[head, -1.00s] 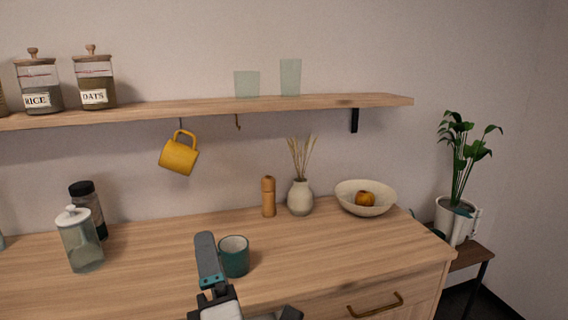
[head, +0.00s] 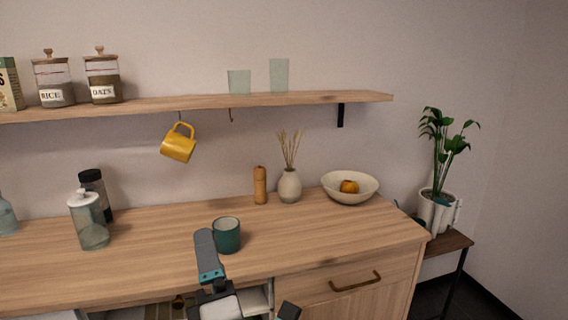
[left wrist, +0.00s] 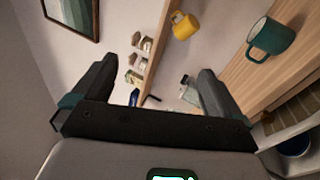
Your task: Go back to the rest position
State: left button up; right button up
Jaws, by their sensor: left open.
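My left gripper (head: 247,274) is at the bottom middle of the head view, in front of the counter. Its two fingers are spread apart with nothing between them, and the left wrist view (left wrist: 157,72) shows the same. A teal mug (head: 227,237) stands upright on the wooden counter (head: 310,230), just beyond one finger in the head view; the gripper is not holding it. The mug also shows at the upper right of the left wrist view (left wrist: 272,37). My right gripper is not in view.
A yellow mug (head: 178,147) hangs under the wall shelf (head: 200,103). A glass jar (head: 88,222) stands left on the counter; a pepper mill (head: 260,186), vase (head: 289,187) and bowl (head: 335,186) stand at the back. A drawer handle (head: 356,282) sticks out at the front right.

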pick_arm(q)
jog(key=w+a+f+m+g+p, duration=0.2)
jog(key=w+a+f+g+p, duration=0.3)
jog(key=a+f, duration=0.5)
notch_tip(320, 180, down, 15)
jog(key=s+a+m+g+h+p, duration=0.2)
jog(key=m+g+h+p, duration=0.1)
jog(key=m+h+p, duration=0.15)
jog(key=s+d+f+m+g+h+p, duration=0.25)
jog(key=s+f+m+g, duration=0.3)
jog(key=s+f, duration=0.45)
jog(key=s+d+f+m+g+h, duration=0.2)
jog(key=s+d+m+g, duration=0.1)
jog(key=s+d+m, duration=0.1)
jog(key=s+d+f+m+g+h, duration=0.3)
jog(key=s+m, duration=0.3)
jog(key=s, duration=0.3)
jog(key=shift+s+d+f+g, duration=0.3)
jog(key=shift+d+g, duration=0.15)
jog(key=shift+d, duration=0.4)
